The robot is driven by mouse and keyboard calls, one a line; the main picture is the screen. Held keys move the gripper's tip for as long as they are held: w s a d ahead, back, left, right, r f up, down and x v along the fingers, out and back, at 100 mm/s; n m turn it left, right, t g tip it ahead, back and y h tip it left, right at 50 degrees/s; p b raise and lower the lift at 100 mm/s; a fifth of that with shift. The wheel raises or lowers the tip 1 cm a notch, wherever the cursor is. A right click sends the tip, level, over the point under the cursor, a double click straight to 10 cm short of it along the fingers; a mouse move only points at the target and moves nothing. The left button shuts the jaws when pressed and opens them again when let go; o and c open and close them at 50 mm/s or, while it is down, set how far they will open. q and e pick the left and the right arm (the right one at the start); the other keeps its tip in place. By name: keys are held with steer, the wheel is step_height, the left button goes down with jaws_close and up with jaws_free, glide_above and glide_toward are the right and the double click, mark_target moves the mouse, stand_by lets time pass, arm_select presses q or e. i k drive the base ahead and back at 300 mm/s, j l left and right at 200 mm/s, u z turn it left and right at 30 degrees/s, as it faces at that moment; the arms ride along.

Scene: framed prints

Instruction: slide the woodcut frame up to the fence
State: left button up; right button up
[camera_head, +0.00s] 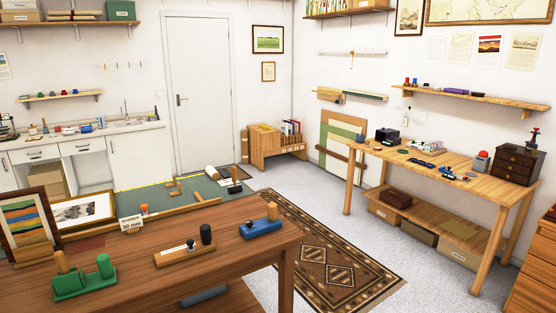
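Two framed prints stand at the left of the brown wooden table (140,262). One is a dark-framed print with coloured bands (30,219); the other is a frame with a grey and black picture on white (84,210), partly behind the first. I cannot tell for certain which is the woodcut frame. A long wooden rail (190,210), which may be the fence, runs along the near side of a green mat (155,198). A sign (131,222) reading about 50 mm stands near it. Neither of my grippers is in view.
A green block with pegs (84,283), a wooden block with a dark knob (184,254) and a blue block (262,229) stand on the table's near part. Bare wood lies between them. A patterned rug (330,245) and a workbench (450,172) are to the right.

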mark_target(65, 214)
steer(key=u, duration=1.3)
steer(key=i+j+u, duration=0.75)
steer(key=u, duration=0.15)
steer(key=i+j+u, duration=0.15)
steer(key=i+u, duration=0.2)
steer(key=i+j+u, duration=0.1)
steer(key=i+u, duration=1.15)
steer(key=i, duration=0.85)
steer(key=i+l+z, duration=0.1)
steer(key=i+z, duration=0.65)
steer(key=i, duration=0.2)
steer(key=i+j+z, duration=0.25)
steer(key=i+z, duration=0.15)
steer(key=i, duration=0.1)
